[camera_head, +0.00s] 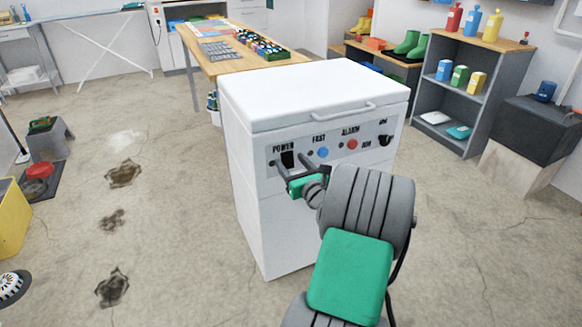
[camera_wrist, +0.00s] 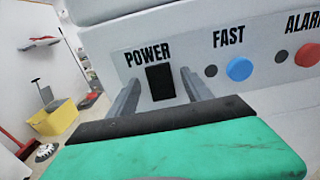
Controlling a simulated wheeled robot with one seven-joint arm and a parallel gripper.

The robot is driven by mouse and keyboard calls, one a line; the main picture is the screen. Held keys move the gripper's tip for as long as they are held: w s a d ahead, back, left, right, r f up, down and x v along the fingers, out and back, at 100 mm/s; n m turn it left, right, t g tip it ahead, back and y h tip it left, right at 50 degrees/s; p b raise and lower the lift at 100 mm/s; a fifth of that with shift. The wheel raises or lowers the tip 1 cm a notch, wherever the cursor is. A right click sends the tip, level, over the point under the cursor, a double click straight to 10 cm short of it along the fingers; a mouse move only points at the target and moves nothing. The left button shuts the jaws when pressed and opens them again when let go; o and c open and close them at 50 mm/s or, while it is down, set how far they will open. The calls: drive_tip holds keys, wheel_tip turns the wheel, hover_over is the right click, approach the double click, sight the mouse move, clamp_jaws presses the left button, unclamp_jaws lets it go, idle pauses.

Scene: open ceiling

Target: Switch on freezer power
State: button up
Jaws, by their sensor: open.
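The white chest freezer (camera_head: 262,210) stands in the middle of the head view with its lid shut. Its front panel carries a black power switch (camera_head: 288,159) under the word POWER. The wrist view shows the switch (camera_wrist: 160,82) as a dark rectangle; its on or off position cannot be told. My gripper (camera_head: 293,164) is open and empty, at the panel in front of the switch. In the wrist view the two fingers of my gripper (camera_wrist: 158,90) stand to the left and right of the switch. Whether the fingertips touch the panel cannot be told.
Right of the switch are a blue FAST button (camera_wrist: 239,68), a red ALARM button (camera_wrist: 307,55) and a dark knob (camera_head: 384,140). A lid handle (camera_head: 343,111) juts out above the panel. A wooden table (camera_head: 200,55) stands behind the freezer. The floor at left is mostly free.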

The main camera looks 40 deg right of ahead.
drive_tip(key=shift+w, duration=0.25)
drive_tip(key=shift+c, duration=0.6)
